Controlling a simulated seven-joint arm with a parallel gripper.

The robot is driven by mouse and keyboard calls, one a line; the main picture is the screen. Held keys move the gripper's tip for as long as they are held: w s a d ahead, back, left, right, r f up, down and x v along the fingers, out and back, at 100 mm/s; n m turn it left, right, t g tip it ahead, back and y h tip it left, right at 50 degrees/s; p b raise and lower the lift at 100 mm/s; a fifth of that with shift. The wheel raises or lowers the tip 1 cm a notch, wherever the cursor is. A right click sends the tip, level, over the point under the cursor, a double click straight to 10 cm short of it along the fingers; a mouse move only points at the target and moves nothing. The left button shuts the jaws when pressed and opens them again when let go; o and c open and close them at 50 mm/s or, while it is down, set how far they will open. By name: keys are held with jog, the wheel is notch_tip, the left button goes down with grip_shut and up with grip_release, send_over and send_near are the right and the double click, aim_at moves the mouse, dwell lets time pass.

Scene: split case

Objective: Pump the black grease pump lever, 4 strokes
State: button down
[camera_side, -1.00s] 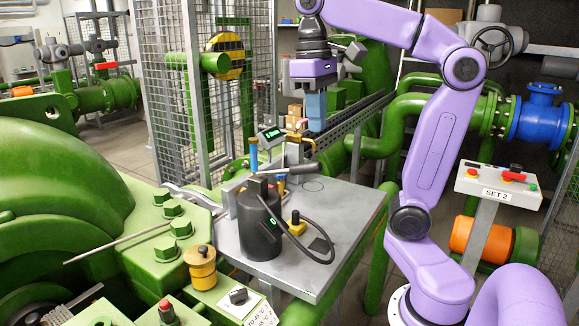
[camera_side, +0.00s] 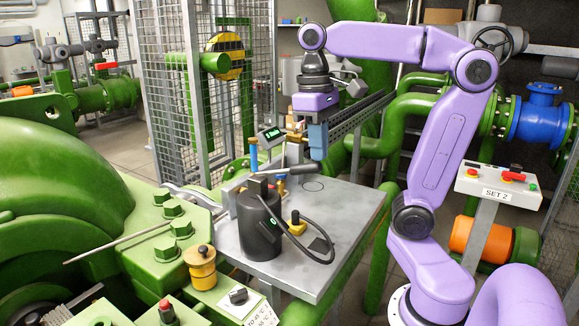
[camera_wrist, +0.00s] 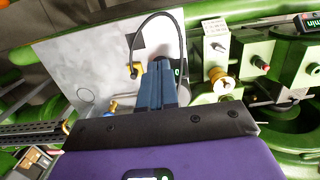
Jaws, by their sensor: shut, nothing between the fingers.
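The black grease pump (camera_side: 258,228) stands on the grey metal table, with a dark hose curving from it. Its lever (camera_side: 298,169) sticks out to the right from the pump top, close to level, with a dark grip at the end. My gripper (camera_side: 317,157) has blue fingers, shut and empty, pointing down just above the grip's outer end; I cannot tell if they touch it.
The grey table (camera_side: 345,205) has free room to the right of the pump. A yellow fitting (camera_side: 296,223) stands beside the hose. A yellow cup (camera_side: 201,266) stands front left.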

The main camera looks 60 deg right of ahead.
dwell(0.3)
notch_tip(320, 180, down, 8)
jog(key=shift+s+f, duration=0.2)
jog(key=shift+s, duration=0.2)
dwell(1.6)
jog(key=shift+w+r, duration=0.2)
jog(key=shift+r, duration=1.9)
jog(key=shift+w+r, duration=0.2)
jog(key=shift+r, duration=1.9)
jog(key=shift+f, duration=0.1)
notch_tip(320, 180, down, 8)
jog(key=shift+s, duration=0.4)
jog(key=shift+w+r, duration=0.2)
jog(key=shift+r, duration=1.9)
jog(key=shift+w+r, duration=0.2)
jog(key=shift+r, duration=1.85)
